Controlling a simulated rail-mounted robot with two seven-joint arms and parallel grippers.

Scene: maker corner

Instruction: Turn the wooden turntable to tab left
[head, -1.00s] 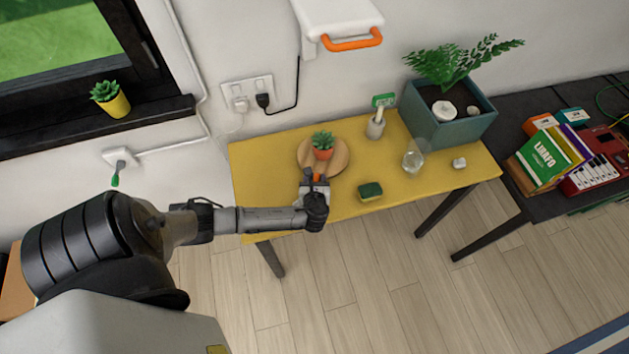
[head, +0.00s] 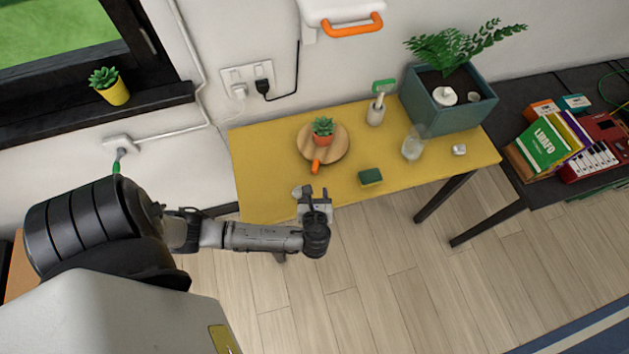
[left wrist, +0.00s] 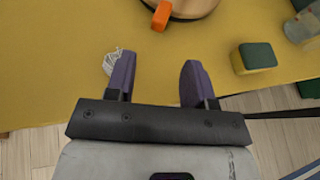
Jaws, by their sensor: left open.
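The round wooden turntable (head: 336,151) lies on the yellow table with a small succulent in an orange pot (head: 323,131) on top. Its orange tab (head: 316,167) points toward the front edge, slightly left of the turntable's middle. The tab also shows at the top of the left wrist view (left wrist: 161,15), with a little of the turntable's rim (left wrist: 193,8). My left gripper (head: 313,191) is open and empty at the table's front edge, in front of the tab and apart from it. In the left wrist view its two fingers (left wrist: 158,80) stand wide apart. My right gripper is not in view.
A green and yellow sponge (head: 370,177) lies right of the gripper. A glass jar (head: 413,145), a brush holder (head: 376,112) and a teal planter (head: 450,115) stand farther right. A small whitish thing (left wrist: 119,58) lies by one finger. The table's left side is clear.

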